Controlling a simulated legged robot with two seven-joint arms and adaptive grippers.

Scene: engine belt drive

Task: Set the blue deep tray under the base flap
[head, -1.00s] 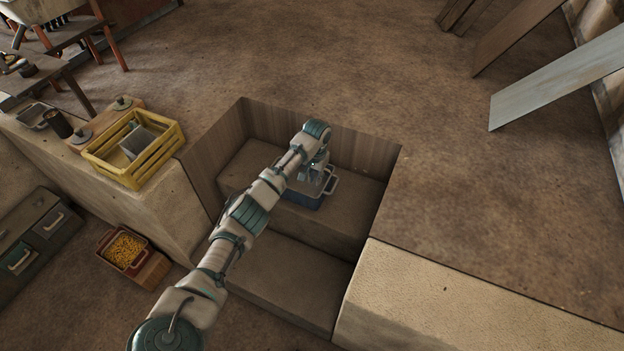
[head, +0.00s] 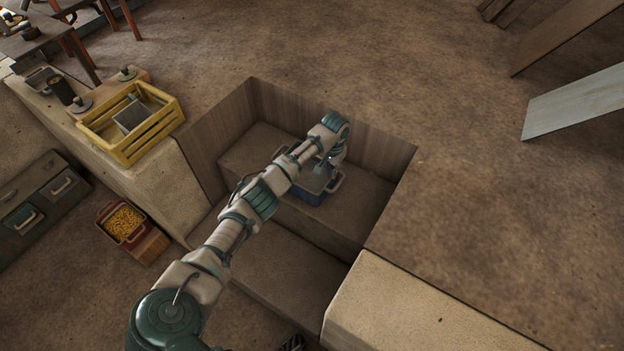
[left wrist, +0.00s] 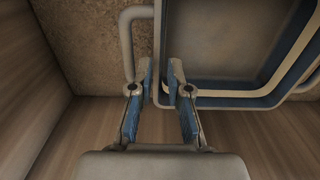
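The blue deep tray (head: 306,194) sits on the upper step inside the sunken pit, with pale handles at its ends. My left gripper (head: 331,165) is low over the tray's right end in the head view, and the wrist hides part of it. In the left wrist view the gripper (left wrist: 160,85) has its two blue-padded fingers apart. The tray's near-end rim (left wrist: 161,45) runs up between them, with a pale handle (left wrist: 126,45) beside the left finger. I see no clear grip. I cannot make out the base flap. My right gripper is not visible.
Wooden walls (head: 375,137) close in the pit's back and sides. A lower step (head: 275,265) lies in front. A yellow crate (head: 150,150) stands on the left ledge. A red bin (head: 122,222) of yellow bits is below it. A pale block (head: 420,310) borders the right front.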

